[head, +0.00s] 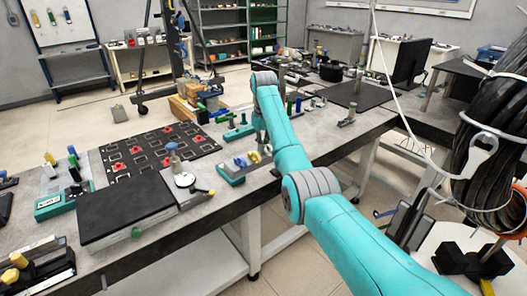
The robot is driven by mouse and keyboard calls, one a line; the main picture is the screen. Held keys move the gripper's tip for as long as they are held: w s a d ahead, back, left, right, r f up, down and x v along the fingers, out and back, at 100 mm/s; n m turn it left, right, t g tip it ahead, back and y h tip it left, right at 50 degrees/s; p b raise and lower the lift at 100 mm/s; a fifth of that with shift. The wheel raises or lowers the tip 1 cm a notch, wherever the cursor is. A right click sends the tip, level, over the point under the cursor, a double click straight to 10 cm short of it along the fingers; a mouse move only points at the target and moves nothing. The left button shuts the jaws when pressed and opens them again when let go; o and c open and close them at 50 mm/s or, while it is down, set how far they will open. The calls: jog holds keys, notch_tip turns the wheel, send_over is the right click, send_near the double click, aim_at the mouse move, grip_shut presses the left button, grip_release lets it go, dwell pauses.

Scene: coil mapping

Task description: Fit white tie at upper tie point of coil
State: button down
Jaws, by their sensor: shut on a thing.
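The coil (470,157) is a thick bundle of black cable at the right edge, partly cut off by the frame. A pale band (497,76) crosses its upper part. A white tie-like piece with a looped head (484,143) lies against its middle, and another thin pale band runs round it lower down. My teal arm reaches from the lower right over the bench. My gripper (260,130) hangs at its far end, low over the bench and well left of the coil. It is mostly hidden behind my arm. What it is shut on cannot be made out.
A teal holder (231,176) with blue and yellow pieces stands near my gripper. A black mat with red pieces (137,163) and a dark flat box (126,205) lie left. A second bench (435,128) stands behind.

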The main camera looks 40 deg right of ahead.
jog(key=shift+r, duration=0.65)
jog(key=shift+r, duration=1.65)
